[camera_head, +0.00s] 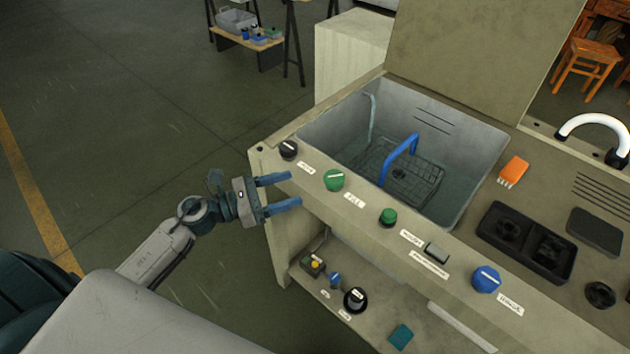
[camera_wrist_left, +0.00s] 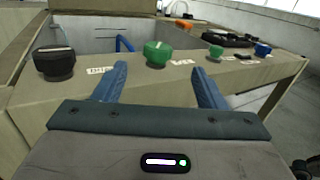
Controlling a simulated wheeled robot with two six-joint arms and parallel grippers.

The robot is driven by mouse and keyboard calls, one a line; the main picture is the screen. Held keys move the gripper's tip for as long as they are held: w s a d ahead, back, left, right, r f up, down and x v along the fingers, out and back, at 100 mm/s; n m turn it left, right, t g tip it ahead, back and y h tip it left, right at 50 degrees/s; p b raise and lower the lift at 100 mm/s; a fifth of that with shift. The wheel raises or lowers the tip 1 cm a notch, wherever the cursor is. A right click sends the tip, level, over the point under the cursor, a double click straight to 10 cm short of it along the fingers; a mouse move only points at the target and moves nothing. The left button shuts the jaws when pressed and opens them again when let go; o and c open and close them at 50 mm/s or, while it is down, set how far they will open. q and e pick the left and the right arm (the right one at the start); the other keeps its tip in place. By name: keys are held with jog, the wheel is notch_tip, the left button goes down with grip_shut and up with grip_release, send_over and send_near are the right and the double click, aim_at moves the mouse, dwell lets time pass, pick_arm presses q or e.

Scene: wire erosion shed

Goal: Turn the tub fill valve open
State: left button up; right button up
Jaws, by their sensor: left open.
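The green knob (camera_head: 334,180) on the sloped front panel has a white mark on its face; the label beside it appears to read FILL. It also shows in the left wrist view (camera_wrist_left: 157,53), beyond and roughly between my fingertips. My left gripper (camera_head: 295,189) is open and empty, its two blue fingers pointing at the panel, left of the green knob and apart from it. The tub (camera_head: 470,135) behind the panel is grey and holds a wire basket with a blue handle. My right gripper is not in view.
A black knob (camera_head: 288,149) sits left of the green one. A smaller green knob (camera_head: 388,217), a grey button (camera_head: 437,252) and a blue knob (camera_head: 487,279) follow to the right. A lower shelf holds small controls (camera_head: 355,299). Open floor lies left.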

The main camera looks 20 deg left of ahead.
aim_at(325, 180)
pick_arm(q)
jog(key=shift+m, duration=0.3)
jog(key=p+x, duration=0.4)
jog(key=x, duration=0.5)
jog(key=shift+w+d+f, duration=0.1)
jog(key=shift+f, duration=0.1)
jog(key=shift+w+d+f+p, duration=0.15)
jog(key=shift+w+d+p, duration=0.15)
jog(key=shift+w+d, duration=0.15)
jog(key=c, duration=1)
jog(key=shift+s, duration=0.1)
